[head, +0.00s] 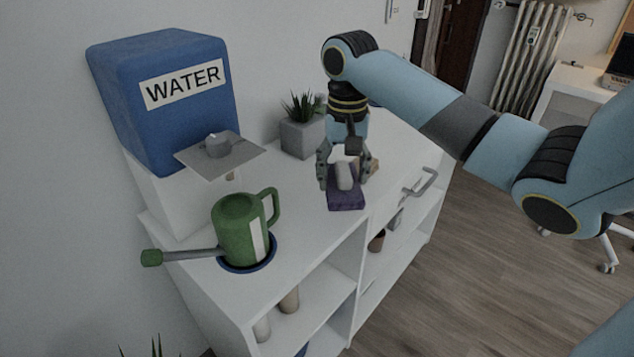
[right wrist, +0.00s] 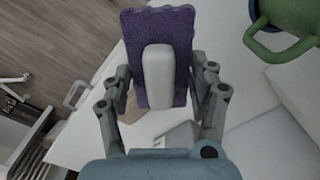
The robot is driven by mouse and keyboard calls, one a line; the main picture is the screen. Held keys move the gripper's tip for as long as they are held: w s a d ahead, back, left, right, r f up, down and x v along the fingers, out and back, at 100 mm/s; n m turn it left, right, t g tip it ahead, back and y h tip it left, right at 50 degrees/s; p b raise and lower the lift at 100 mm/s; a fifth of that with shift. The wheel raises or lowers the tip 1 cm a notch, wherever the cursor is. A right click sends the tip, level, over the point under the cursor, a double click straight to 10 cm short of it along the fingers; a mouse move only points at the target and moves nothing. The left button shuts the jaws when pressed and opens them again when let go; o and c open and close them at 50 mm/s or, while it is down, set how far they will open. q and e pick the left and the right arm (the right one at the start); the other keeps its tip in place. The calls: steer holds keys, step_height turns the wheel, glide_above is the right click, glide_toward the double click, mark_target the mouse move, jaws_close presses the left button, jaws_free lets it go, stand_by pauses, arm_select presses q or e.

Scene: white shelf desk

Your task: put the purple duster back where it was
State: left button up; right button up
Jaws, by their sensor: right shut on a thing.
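The purple duster (head: 345,201) is a purple block with a pale grey handle on top. It is at the middle of the white desk top in the head view, near the front edge. My right gripper (head: 344,178) is above it, shut on it, with a finger on each side. In the right wrist view the duster (right wrist: 181,28) lies between the fingers of the right gripper (right wrist: 162,95), handle facing the camera. I cannot tell whether its underside touches the desk. My left gripper is not in view.
A green watering can (head: 238,232) stands on a blue-rimmed round base to the left. A blue WATER box (head: 165,125) and a potted plant (head: 300,135) are behind. A metal handle (head: 421,181) is at the right. The desk top (head: 310,235) between can and duster is clear.

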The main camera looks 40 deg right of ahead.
steer(key=w+f, duration=0.1)
steer(key=w, duration=0.1)
steer(key=w+f, duration=0.1)
steer(key=w, duration=0.1)
steer(key=w+f+b, duration=0.1)
steer(key=w, duration=0.1)
steer(key=shift+d+f, duration=0.15)
steer(key=shift+f, duration=0.2)
steer(key=shift+w+f, duration=0.25)
steer(key=shift+w, duration=0.1)
step_height(320, 180, down, 4)
steer(key=shift+b, duration=0.4)
steer(key=o, duration=1)
steer(key=shift+r, duration=0.1)
step_height(320, 180, up, 12)
steer(key=shift+p, duration=0.8)
